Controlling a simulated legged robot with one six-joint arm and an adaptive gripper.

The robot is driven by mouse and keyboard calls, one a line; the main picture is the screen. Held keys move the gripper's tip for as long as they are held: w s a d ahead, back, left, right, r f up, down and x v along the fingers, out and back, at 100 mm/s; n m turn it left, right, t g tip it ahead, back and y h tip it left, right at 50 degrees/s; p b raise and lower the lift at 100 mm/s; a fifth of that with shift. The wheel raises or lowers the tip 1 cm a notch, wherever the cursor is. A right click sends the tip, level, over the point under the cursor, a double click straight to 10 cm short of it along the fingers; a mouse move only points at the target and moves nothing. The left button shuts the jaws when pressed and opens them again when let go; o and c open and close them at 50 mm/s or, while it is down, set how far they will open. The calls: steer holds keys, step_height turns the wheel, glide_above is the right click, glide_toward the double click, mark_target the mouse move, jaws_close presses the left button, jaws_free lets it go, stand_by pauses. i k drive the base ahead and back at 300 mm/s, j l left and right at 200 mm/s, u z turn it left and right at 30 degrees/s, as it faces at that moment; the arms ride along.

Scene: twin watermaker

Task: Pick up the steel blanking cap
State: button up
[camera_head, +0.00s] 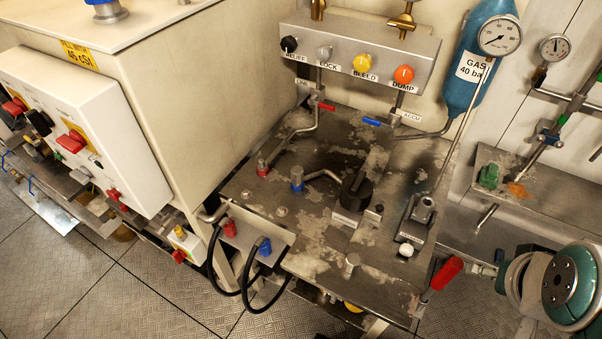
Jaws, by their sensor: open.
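A small steel cylindrical piece (351,263), which looks like the steel blanking cap, stands upright near the front edge of the stained steel bench plate (308,262). Its whole top and side show, and nothing touches it from above. A white round cap (406,250) is to its right, on the same bench. Part of my arm, with a teal and grey joint, shows at the lower right, apart from the cap. My gripper's fingers are not visible in this view.
A black round knob (356,192) and a steel lever block (419,217) stand behind the cap. A red-handled lever (446,273) sticks out at the bench's right front. Black hoses (244,287) loop at the left front. A valve panel (357,61) stands behind.

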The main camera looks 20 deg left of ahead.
mark_target(296, 172)
steer(key=j+u, duration=0.35)
steer(key=j, duration=0.2)
steer(key=j+u, duration=0.35)
steer(key=j, duration=0.25)
steer(key=i+j+z, duration=0.1)
steer(key=i, duration=0.15)
